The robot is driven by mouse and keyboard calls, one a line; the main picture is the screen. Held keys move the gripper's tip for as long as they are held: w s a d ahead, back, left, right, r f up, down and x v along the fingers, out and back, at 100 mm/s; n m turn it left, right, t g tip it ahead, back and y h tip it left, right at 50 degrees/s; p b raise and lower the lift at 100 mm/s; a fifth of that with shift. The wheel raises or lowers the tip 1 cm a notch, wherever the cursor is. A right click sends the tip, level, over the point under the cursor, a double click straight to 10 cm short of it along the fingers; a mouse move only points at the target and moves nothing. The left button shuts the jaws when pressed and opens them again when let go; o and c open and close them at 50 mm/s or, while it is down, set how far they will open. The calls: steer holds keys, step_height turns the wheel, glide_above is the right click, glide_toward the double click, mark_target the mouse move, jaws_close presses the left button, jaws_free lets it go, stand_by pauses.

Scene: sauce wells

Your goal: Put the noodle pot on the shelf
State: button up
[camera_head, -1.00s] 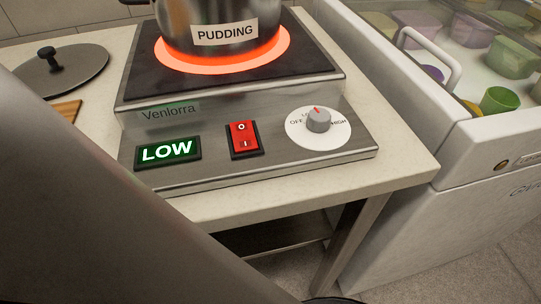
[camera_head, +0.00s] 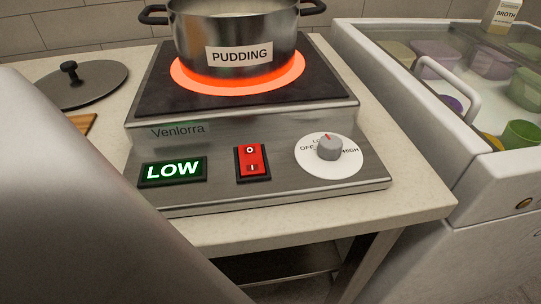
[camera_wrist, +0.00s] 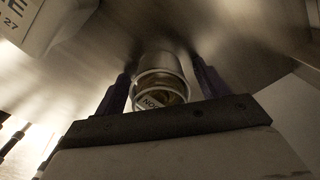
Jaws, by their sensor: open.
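The noodle pot (camera_wrist: 160,88) shows in the wrist view as a small round metal container with a partly readable "NOO" label. It is between the two dark fingers of my gripper (camera_wrist: 163,84), which are open, one on each side. Whether either finger touches it I cannot tell. A brushed metal surface (camera_wrist: 120,40) lies behind it. In the head view neither the noodle pot nor my gripper shows. A metal shelf (camera_head: 285,292) shows below the counter there; whether it is the task's shelf I cannot tell.
A pot labelled PUDDING (camera_head: 238,62) stands on the glowing burner of a hot plate (camera_head: 260,185) reading LOW. A lid (camera_head: 85,88) lies on the counter (camera_head: 400,207). A labelled box (camera_wrist: 30,22) is in the wrist view's upper left.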

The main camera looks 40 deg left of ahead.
steer(key=shift+r+p, duration=0.95)
steer(key=shift+r, duration=3)
